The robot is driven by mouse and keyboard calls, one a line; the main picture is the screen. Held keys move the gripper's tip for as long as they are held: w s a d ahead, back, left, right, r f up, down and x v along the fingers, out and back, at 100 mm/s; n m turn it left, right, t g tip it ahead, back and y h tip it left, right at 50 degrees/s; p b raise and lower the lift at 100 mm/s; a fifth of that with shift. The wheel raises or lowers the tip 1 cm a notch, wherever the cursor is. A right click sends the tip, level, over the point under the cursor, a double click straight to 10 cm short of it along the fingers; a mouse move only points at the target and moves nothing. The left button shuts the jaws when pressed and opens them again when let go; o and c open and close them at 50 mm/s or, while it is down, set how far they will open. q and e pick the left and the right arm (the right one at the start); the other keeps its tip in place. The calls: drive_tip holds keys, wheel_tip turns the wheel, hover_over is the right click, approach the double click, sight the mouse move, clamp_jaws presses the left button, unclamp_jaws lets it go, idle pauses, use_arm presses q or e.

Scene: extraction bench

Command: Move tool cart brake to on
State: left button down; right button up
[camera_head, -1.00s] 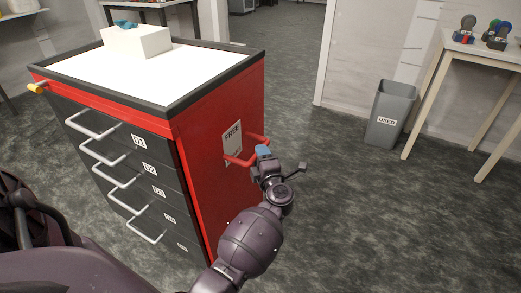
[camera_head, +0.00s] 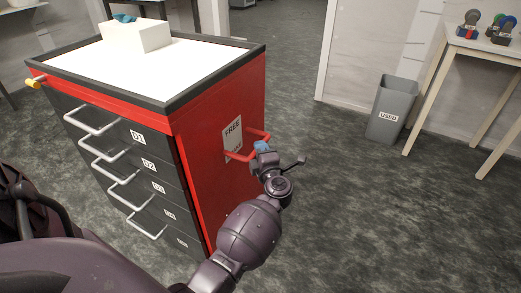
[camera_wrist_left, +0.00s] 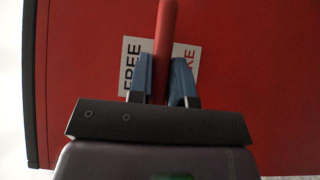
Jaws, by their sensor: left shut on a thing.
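The red tool cart (camera_head: 222,165) stands at the left in the head view, with a white top and dark drawers. A red U-shaped bar (camera_head: 259,132) sticks out from its right side panel, in front of a white label (camera_head: 232,128) reading "FREE". My left gripper (camera_head: 260,147) is shut on this red bar. In the left wrist view the bar (camera_wrist_left: 167,30) runs between the blue fingers of the gripper (camera_wrist_left: 161,72). The label (camera_wrist_left: 131,56) lies behind the bar, partly hidden, with "FREE" and part of another word showing. My right gripper is not in view.
A white box (camera_head: 136,36) with a teal item stands on the cart top. A grey bin (camera_head: 391,108) marked "USED" stands by the wall, beside a wooden table (camera_head: 484,46) with coloured objects. The floor right of the cart is clear.

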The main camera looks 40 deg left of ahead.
use_arm(q)
drive_tip(key=f+m+t+b, duration=0.1)
drive_tip(key=f+m+t+y+b, duration=0.1)
drive_tip(key=f, duration=0.1)
drive_tip(key=f+m+y+b, duration=0.1)
drive_tip(key=m, duration=0.1)
drive_tip(key=shift+s+a+f+t, duration=0.1)
drive_tip(key=shift+a+f+t, duration=0.15)
drive_tip(key=shift+a+t, duration=0.15)
drive_tip(key=shift+a+f, duration=0.1)
idle(0.6)
drive_tip(key=c, duration=1.1)
unclamp_jaws()
drive_tip(key=shift+o, duration=0.2)
